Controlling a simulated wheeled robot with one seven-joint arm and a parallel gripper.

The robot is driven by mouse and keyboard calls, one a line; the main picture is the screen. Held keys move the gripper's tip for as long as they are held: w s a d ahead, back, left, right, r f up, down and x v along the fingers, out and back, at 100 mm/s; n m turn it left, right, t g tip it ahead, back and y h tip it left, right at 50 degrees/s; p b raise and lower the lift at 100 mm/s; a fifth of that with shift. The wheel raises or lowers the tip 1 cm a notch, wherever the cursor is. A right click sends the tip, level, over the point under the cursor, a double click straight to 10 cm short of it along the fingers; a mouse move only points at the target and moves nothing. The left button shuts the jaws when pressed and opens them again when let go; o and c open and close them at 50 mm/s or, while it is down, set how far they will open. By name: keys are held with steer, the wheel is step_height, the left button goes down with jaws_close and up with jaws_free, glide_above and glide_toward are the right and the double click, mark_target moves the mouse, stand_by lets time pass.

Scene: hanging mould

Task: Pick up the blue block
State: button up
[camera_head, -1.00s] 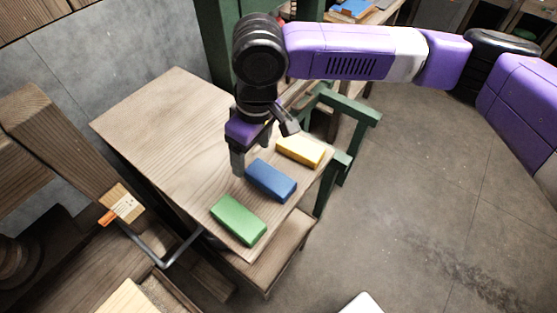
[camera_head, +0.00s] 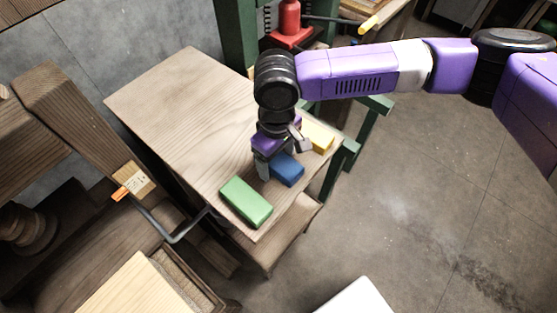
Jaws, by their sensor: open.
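The blue block (camera_head: 288,170) lies on the wooden table (camera_head: 165,95), between the green block and the yellow block. My gripper (camera_head: 283,163) is open and low over the far end of the blue block. One finger shows at the block's left side and the other toward its upper right. The gripper hides the block's far end. I cannot tell whether the fingers touch it.
A green block (camera_head: 246,202) lies to the lower left of the blue one, near the table's edge. A yellow block (camera_head: 318,136) lies to the upper right, partly hidden by my gripper. The table's upper left is clear.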

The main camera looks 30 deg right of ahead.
steer(key=c, duration=1.5)
steer(key=shift+r, duration=0.1)
steer(key=shift+c, duration=0.3)
